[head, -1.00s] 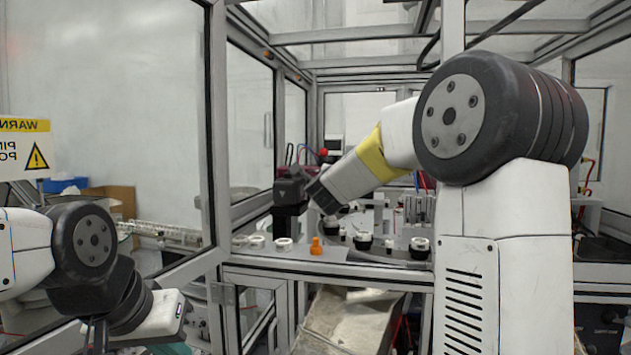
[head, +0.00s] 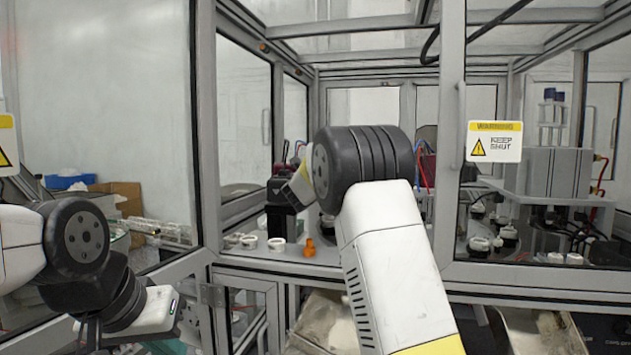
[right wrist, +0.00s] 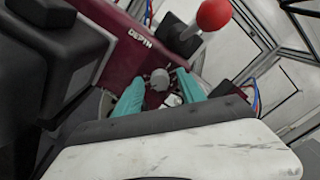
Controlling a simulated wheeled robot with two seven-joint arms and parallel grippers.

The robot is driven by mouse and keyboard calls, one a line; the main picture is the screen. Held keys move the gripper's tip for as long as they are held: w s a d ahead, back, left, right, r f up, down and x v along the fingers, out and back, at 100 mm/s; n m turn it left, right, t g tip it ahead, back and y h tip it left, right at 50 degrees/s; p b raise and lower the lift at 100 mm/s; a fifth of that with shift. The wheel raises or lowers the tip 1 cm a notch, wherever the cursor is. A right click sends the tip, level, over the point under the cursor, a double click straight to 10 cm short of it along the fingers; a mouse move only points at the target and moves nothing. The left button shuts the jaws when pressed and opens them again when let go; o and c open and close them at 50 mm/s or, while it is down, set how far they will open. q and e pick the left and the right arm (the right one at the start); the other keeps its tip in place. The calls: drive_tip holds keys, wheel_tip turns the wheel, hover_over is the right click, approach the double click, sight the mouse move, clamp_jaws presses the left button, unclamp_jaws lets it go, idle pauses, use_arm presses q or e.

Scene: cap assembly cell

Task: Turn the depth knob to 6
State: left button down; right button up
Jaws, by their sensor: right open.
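The depth knob (right wrist: 160,79) is a small grey round knob below the word DEPTH on a maroon panel (right wrist: 118,48) in the right wrist view. My right gripper (right wrist: 161,82) is open, its two teal fingers pointing at the panel. The knob shows between the fingertips, with gaps visible on both sides. I cannot tell how deep the fingers reach around it. The knob's setting is not readable. In the head view my right arm hides the knob and the right gripper. My left gripper (head: 165,347) shows only as a teal bit at the bottom edge.
A red ball-ended lever (right wrist: 213,15) stands close to the knob. A dark block (right wrist: 65,65) lies to the left. In the head view, white caps (head: 276,243) and an orange part (head: 310,246) sit on the bench. Frame posts and a warning sign (head: 494,141) stand right.

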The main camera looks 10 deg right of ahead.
clamp_jaws()
drive_tip(key=shift+n, duration=0.3)
drive_tip(key=n, duration=1.1)
drive_tip(key=shift+f, duration=0.1)
idle(0.3)
idle(0.4)
unclamp_jaws()
